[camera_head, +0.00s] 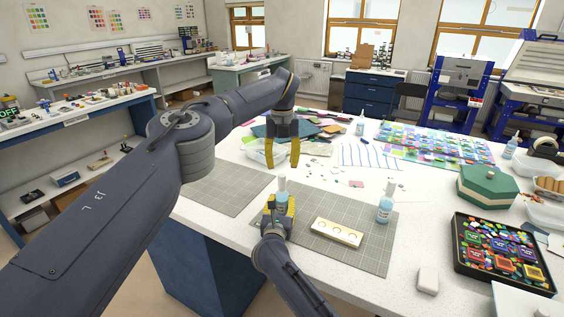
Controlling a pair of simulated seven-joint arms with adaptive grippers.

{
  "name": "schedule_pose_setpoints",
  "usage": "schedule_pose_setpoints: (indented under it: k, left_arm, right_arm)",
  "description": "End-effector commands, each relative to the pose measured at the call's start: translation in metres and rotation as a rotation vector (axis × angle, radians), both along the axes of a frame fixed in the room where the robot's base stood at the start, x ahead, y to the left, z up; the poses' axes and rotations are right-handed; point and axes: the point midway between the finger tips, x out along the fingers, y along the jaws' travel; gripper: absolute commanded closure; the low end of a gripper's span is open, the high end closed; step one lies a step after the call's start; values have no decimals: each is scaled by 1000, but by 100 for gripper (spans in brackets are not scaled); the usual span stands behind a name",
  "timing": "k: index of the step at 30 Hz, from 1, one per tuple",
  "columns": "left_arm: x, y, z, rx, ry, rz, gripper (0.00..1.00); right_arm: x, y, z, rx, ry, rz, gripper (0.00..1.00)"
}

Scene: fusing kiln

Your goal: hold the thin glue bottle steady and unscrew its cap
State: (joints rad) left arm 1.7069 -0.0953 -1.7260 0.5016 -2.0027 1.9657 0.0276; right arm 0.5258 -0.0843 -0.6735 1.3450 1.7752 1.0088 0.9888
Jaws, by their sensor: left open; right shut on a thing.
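The thin glue bottle (282,188) stands upright at the left part of the grey cutting mat (372,258). Only its pale top with the cap shows; the lower body is hidden by my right gripper. My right gripper (281,202), with yellow fingers, is shut on the bottle from the near side. My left gripper (283,153) is open and empty, fingers pointing down. It is above the bottle in the picture, apart from the cap.
A cream block with round recesses (337,232) lies on the mat. Another pale-blue bottle (385,210) stands to its right. A black tray of coloured pieces (462,265), a green-lidded box (488,186) and a small white block (428,280) are farther right. The left mat (228,188) is clear.

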Motion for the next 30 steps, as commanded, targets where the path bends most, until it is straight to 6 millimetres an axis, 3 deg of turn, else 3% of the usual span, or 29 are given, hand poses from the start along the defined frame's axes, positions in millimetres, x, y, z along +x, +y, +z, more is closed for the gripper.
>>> schedule_pose_setpoints:
  k: [30]
  left_arm:
    - [0, 0, 0, 0, 1, -1548, 58]
  right_arm:
    - [0, 0, 0, 0, 0, 0, 100]
